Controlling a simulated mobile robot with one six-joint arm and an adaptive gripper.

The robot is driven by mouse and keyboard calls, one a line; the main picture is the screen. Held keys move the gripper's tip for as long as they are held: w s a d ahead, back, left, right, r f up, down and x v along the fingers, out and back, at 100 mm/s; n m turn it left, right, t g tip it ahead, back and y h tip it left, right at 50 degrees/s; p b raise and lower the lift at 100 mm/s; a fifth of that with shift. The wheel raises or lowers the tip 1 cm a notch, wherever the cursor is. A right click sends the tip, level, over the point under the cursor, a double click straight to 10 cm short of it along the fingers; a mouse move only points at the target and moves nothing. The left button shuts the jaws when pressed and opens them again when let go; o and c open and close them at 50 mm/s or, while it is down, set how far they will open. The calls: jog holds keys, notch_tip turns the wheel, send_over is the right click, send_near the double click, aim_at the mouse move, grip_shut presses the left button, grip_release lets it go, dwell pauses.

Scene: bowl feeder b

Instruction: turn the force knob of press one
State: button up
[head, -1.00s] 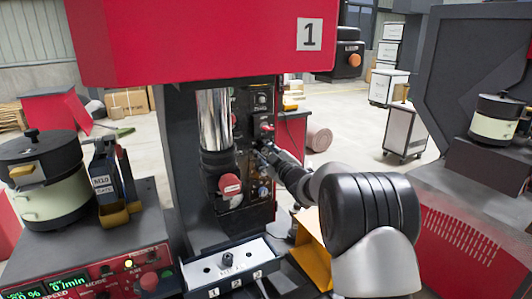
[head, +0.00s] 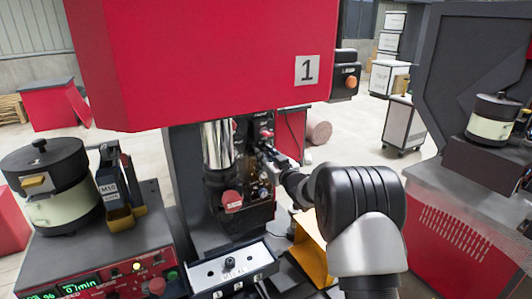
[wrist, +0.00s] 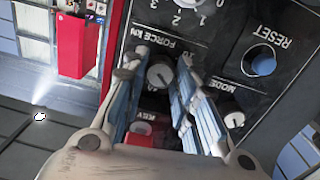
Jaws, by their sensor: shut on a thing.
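Press one (head: 200,60) is the big red machine with a "1" plate (head: 307,69). Its dark control panel (wrist: 285,90) fills much of the wrist view. The force knob (wrist: 160,72) is a small grey knob beside the "FORCE KN" lettering. My gripper (wrist: 160,75) has one finger on each side of this knob and is shut on it. The fingers hide parts of the panel around the knob. In the head view my gripper (head: 268,152) is at the panel, and the knob is too small to make out.
A mode knob (wrist: 232,118), a blue reset button (wrist: 260,61) and a red key part (wrist: 140,138) lie close to the fingers. Another dial (wrist: 185,3) is at the top edge. A red-capped cylinder part (head: 231,200) and a grey numbered block (head: 230,268) are nearby.

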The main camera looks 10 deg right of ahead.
jog(key=shift+m, duration=0.4)
jog(key=o, duration=1.1)
jog(key=v, duration=1.2)
